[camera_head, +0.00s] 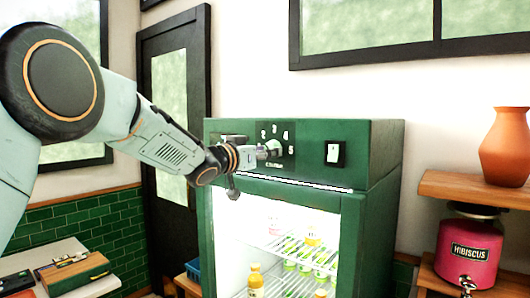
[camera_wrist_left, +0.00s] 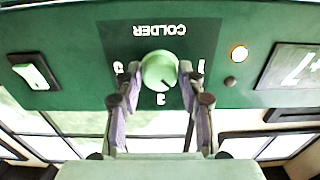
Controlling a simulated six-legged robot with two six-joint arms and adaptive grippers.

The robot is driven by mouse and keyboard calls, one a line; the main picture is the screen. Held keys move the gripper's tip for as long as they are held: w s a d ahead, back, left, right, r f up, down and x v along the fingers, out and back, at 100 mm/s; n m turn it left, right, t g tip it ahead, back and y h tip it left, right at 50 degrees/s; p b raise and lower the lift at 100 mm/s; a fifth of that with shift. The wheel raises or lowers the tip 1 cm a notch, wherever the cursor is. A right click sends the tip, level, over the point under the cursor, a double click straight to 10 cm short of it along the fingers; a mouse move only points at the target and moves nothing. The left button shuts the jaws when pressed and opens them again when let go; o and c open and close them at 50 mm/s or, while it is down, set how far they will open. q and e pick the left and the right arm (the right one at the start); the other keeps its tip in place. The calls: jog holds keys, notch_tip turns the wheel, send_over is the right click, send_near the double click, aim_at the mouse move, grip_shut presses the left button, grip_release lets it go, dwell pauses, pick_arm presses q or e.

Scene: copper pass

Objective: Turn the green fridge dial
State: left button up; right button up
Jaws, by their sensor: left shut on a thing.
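The green fridge (camera_head: 385,150) stands in the middle of the head view, with a dark green control panel along its top. The light green dial (camera_wrist_left: 159,70) is on this panel, with white numbers around it and the word COLDER, upside down in the left wrist view. My left gripper (camera_wrist_left: 158,82) is shut on the dial, one finger on each side of it. In the head view my left gripper (camera_head: 268,151) reaches the panel from the left and partly hides the dial and its numbers. My right gripper is not in view.
A white rocker switch (camera_head: 334,153) is right of the dial. A round lit lamp (camera_wrist_left: 239,53) is also on the panel. Bottles (camera_head: 256,280) stand inside the lit fridge. A wooden shelf (camera_head: 470,188) with an orange vase (camera_head: 506,148) and a pink dispenser (camera_head: 467,252) is at right.

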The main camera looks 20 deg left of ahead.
pick_arm(q)
jog(key=shift+r, duration=0.1)
jog(key=shift+c, duration=0.3)
jog(key=m+b, duration=0.1)
jog(key=m, duration=0.3)
jog(key=shift+a, duration=0.1)
jog(key=m+b, duration=0.1)
jog(key=m, duration=0.3)
jog(key=shift+r+m+b, duration=0.1)
jog(key=shift+m+b, duration=0.2)
jog(key=m+b, duration=0.2)
jog(key=m, duration=0.2)
jog(key=shift+m, duration=0.3)
jog(key=shift+m+b, duration=1.05)
jog(key=shift+m, duration=1.15)
